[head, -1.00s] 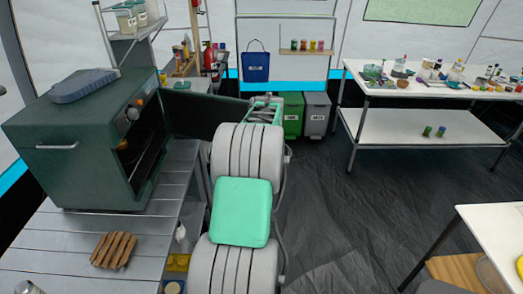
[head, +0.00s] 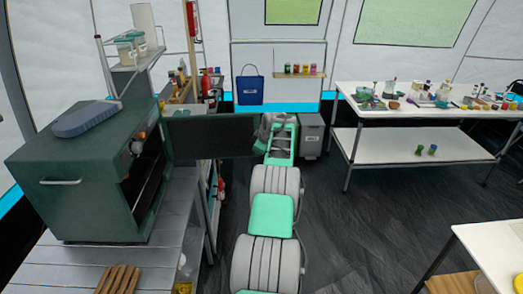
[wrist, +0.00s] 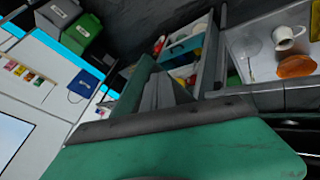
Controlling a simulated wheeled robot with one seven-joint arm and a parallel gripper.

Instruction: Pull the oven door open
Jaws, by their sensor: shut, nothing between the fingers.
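The dark green oven (head: 85,170) stands on a slatted table at the left. Its door (head: 212,137) is swung wide open to the right, its dark inner face partly toward me, and the oven's dark inside shows. My gripper (head: 266,128) is at the far end of my outstretched arm, close to the door's free edge. I cannot tell whether it touches the door. In the wrist view its grey fingers (wrist: 165,92) are together with nothing held between them.
A grey bin (head: 311,133) stands beyond my arm. A white table (head: 420,103) with several small items is at the right, and another table corner (head: 490,250) is near right. The dark floor between is clear.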

